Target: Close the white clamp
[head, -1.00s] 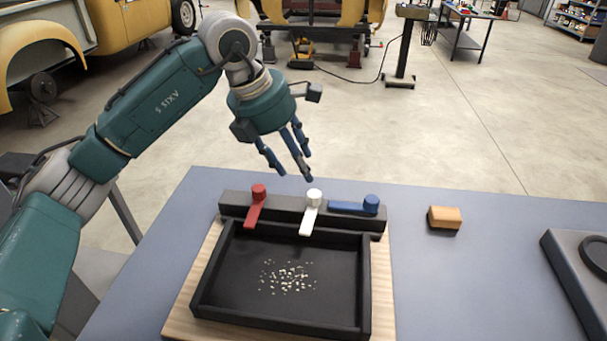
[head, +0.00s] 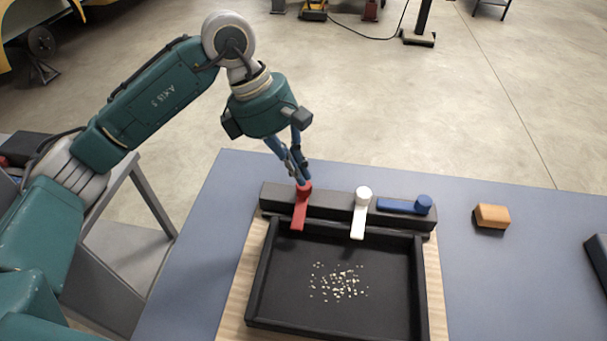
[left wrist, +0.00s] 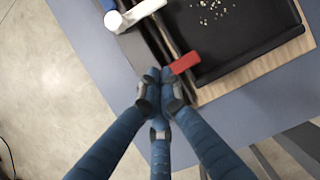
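The white clamp (head: 361,212) is on the black bar (head: 328,204) behind the tray, with its handle pointing forward over the tray's back rim. It also shows at the top of the left wrist view (left wrist: 132,15). The red clamp (head: 301,208), left of it, points forward too. The blue clamp (head: 404,206), on the right, lies along the bar. My left gripper (head: 301,178) points down at the red clamp's knob, left of the white clamp. In the left wrist view its fingers are drawn together, hiding the red knob; contact cannot be told. My right gripper is out of view.
The black tray (head: 262,285) holds several pale bits and sits on a wooden board (head: 437,300). An orange block (head: 491,216) lies to the right on the blue-grey table (head: 520,290). A dark object (head: 600,262) is at the right edge.

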